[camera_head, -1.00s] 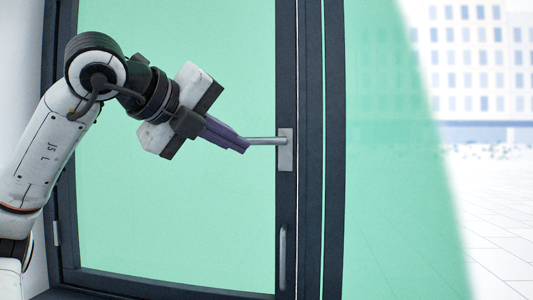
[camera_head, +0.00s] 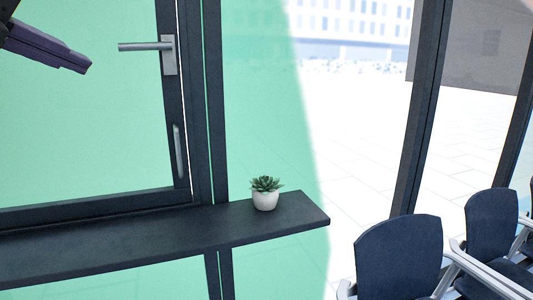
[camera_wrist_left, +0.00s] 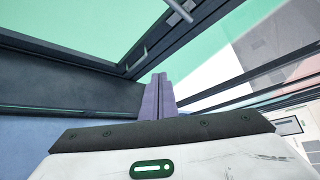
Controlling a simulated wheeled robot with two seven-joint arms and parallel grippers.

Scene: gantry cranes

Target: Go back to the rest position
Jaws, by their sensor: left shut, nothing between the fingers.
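My left gripper (camera_head: 84,66) is at the upper left of the head view, with only its purple fingers and a dark part showing. Its fingers are together and hold nothing. They are to the left of the silver window handle (camera_head: 150,46) and apart from it. In the left wrist view the shut fingers of my left gripper (camera_wrist_left: 158,76) point up the picture toward the dark window frame. The handle (camera_wrist_left: 180,10) is at the top edge there. My right gripper is in no view.
A dark shelf (camera_head: 120,243) runs below the green-tinted window (camera_head: 80,130). A potted succulent (camera_head: 265,200) stands near its right end. Dark chairs (camera_head: 400,252) with pale armrests are at the lower right. A pale paved floor (camera_head: 350,130) shows beyond the glass.

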